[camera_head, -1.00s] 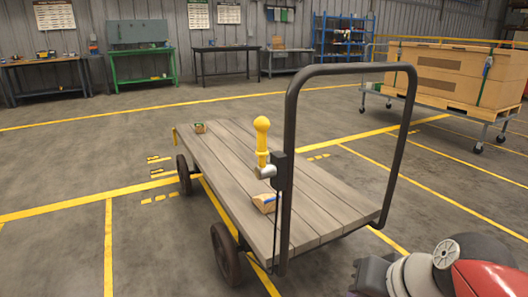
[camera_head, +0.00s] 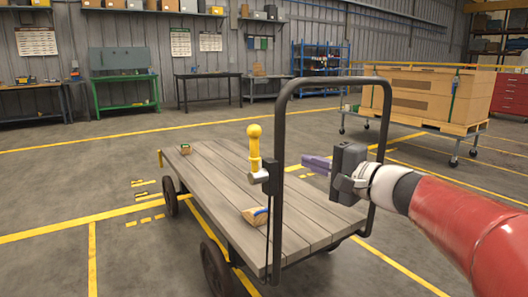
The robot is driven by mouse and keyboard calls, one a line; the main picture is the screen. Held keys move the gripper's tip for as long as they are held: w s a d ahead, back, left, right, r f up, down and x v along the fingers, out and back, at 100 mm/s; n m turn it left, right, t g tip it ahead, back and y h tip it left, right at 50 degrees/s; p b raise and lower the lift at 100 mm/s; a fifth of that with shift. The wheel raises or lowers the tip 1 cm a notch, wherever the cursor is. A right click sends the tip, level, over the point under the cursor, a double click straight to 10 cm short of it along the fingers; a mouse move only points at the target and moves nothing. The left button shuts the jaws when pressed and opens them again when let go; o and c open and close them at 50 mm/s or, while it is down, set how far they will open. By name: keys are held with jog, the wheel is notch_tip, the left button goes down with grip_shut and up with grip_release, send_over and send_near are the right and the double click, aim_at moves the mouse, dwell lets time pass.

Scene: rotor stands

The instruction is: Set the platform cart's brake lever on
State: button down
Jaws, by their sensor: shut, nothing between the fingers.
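The platform cart (camera_head: 215,192) has a grey plank deck, dark wheels and a dark tubular push handle at its near end. The brake lever (camera_head: 254,148) has a yellow grip with a ball top and stands upright on a bracket on the handle's left post. My gripper (camera_head: 306,163) is shut and empty. Its purple-grey fingers point left toward the lever, inside the outline of the handle frame and apart from the lever by a clear gap. I cannot tell its exact depth relative to the frame.
A small wooden block (camera_head: 254,216) lies on the deck near the left post, and another block (camera_head: 185,149) at the far end. A second cart with large boxes (camera_head: 425,95) stands behind on the right. Workbenches (camera_head: 125,90) line the back wall. The floor at left is clear.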

aim_at(258, 143)
jog(key=p+x, duration=0.2)
jog(key=x, duration=1.2)
jog(key=shift+f, duration=0.15)
jog(key=shift+w+a+r+p, duration=0.15)
jog(key=shift+r+p, duration=0.15)
jog(key=shift+p, duration=0.25)
jog(key=shift+w+a+r+g+h+p, duration=0.2)
jog(key=shift+w+g+h+p, duration=0.1)
jog(key=shift+g+h+p, duration=0.3)
jog(key=shift+w+a+f, duration=0.15)
jog(key=shift+w+a, duration=0.2)
jog(key=shift+w, duration=0.2)
jog(key=shift+w+d+b+x, duration=0.15)
jog(key=shift+b+x, duration=0.65)
jog(key=shift+x, duration=0.35)
jog(key=shift+w+d+b+x, duration=0.15)
jog(key=shift+b+x, duration=0.65)
jog(key=shift+x, duration=0.4)
